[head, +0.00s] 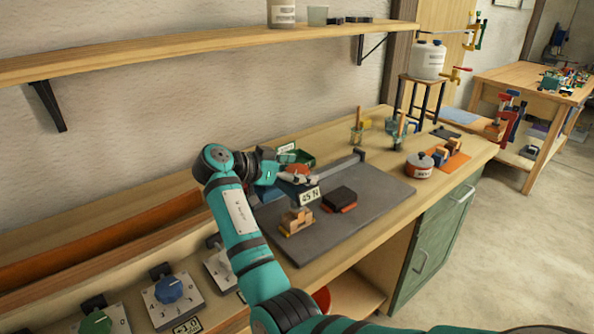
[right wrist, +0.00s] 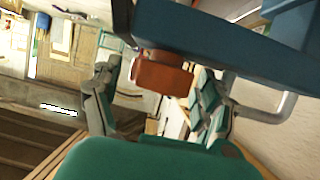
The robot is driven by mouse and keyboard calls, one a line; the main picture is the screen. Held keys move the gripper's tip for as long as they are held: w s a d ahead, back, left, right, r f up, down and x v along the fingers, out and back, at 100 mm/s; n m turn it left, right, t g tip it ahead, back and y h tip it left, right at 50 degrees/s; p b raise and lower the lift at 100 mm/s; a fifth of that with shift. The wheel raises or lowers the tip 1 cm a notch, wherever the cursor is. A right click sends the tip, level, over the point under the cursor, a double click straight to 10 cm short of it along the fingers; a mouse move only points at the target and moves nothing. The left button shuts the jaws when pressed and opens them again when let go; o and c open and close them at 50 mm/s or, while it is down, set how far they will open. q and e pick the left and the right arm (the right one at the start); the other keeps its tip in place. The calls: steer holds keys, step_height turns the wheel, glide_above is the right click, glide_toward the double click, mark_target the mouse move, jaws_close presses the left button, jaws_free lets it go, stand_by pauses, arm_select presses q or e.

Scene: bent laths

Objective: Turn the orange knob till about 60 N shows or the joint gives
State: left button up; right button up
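The orange knob (head: 297,170) sits on a blue fixture (head: 268,193) at the back of a grey board on the bench. In the right wrist view the knob (right wrist: 163,75) hangs under a blue beam (right wrist: 225,30). My right gripper (head: 290,179) is at the knob and partly hides it. In the right wrist view its fingers (right wrist: 160,98) stand apart on both sides of the knob, with a gap visible on the left. A white readout (head: 309,197) in front seems to show 05 N; its first digit is unclear. My left gripper is not in view.
On the grey board (head: 385,192) lie a dark block (head: 339,196) and a small wooden piece (head: 296,221). A red-and-white round tin (head: 419,167) stands to the right. Dial boxes, one with a blue knob (head: 169,289), line the lower left. A shelf (head: 210,42) hangs above.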

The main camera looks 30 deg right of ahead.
steer(key=shift+r, duration=0.1)
steer(key=v, duration=1.2)
steer(key=shift+a, duration=0.1)
